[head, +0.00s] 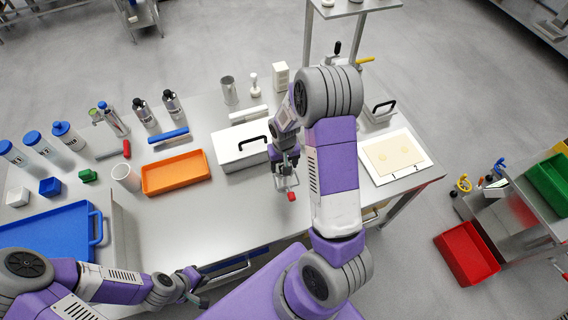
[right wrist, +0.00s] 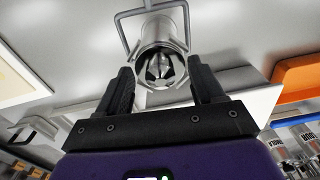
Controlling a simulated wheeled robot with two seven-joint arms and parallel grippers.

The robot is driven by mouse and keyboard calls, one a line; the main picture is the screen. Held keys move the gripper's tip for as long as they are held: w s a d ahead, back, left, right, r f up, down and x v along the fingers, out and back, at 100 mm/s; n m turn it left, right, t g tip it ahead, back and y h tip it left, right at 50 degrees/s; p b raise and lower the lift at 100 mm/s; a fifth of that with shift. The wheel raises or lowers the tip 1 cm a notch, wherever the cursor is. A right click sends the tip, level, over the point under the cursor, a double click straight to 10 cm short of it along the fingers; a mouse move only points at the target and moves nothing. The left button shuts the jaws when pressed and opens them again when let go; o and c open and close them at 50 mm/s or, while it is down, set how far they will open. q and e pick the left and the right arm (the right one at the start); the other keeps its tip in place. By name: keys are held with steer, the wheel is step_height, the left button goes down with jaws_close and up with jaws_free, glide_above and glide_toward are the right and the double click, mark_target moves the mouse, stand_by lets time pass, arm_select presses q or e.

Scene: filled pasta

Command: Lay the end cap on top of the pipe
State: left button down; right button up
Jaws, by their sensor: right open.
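A shiny metal cylinder (right wrist: 160,38) with an open end and a wire handle lies ahead of my right gripper (right wrist: 163,88) in the right wrist view. Bladed metal parts show inside its opening. The right gripper is open, its fingers on either side of the opening, with no clear hold. I cannot tell whether this cylinder is the pipe or the end cap. In the head view my right gripper (head: 286,170) is over the table's front half, with a red-tipped metal piece (head: 291,194) just below it. My left gripper (head: 194,285) is low at the table's front edge; its jaws are unclear.
A white box with a black handle (head: 235,158) and an orange tray (head: 176,174) lie left of the right gripper. A white board (head: 423,160) with a pale sheet lies right. Bottles stand at the back left, beyond a blue tray (head: 55,240). Bare tabletop lies front centre.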

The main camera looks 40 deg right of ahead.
steer(key=r, duration=0.4)
steer(key=shift+w+d+p, duration=0.15)
steer(key=shift+w+p, duration=0.05)
steer(key=shift+p, duration=0.2)
step_height(320, 180, up, 7)
steer(key=s+a+f+y, duration=0.1)
steer(key=s+a+f, duration=0.1)
steer(key=a+f, duration=0.3)
steer(key=s+a+f+n+y, duration=0.1)
steer(key=s+a+f, duration=0.2)
steer(key=a+f, duration=0.3)
steer(key=s+a+f+y, duration=0.1)
steer(key=s+a+f, duration=0.1)
steer(key=a+f, duration=0.4)
steer(key=shift+s+a+f+n+p, duration=0.15)
steer(key=shift+s+a+n+p, duration=0.05)
steer(key=shift+n+p, duration=0.2)
steer(key=shift+y, duration=0.6)
steer(key=s+a+f, duration=0.2)
steer(key=s+a, duration=0.3)
steer(key=shift+a+f, duration=0.15)
steer(key=shift+f, duration=0.25)
